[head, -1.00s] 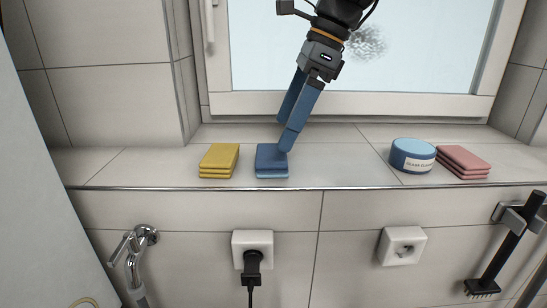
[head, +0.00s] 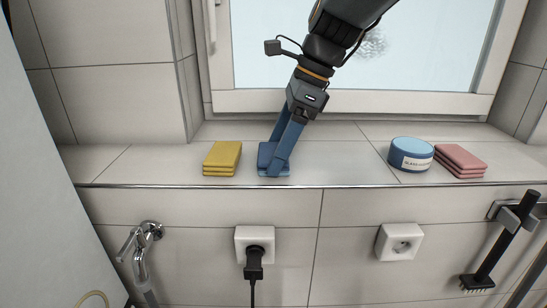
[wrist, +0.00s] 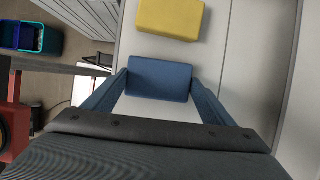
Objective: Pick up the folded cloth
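A blue folded cloth (head: 265,150) lies flat on the tiled window ledge, partly hidden by my gripper in the head view. It also shows in the wrist view (wrist: 160,78), between the two fingers. My gripper (head: 273,160) points down at the cloth, one finger on each side of it. The fingers are apart, with their tips close to the cloth's side edges. I see no clear squeeze on the cloth. A yellow folded cloth (head: 222,158) lies to the left, and a pink folded cloth (head: 460,160) lies at the far right of the ledge.
A blue round tub (head: 410,154) stands beside the pink cloth. The tiled ledge (head: 340,165) is clear between the blue cloth and the tub. The window frame (head: 370,103) rises behind. A socket with a black plug (head: 254,250) is on the wall below.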

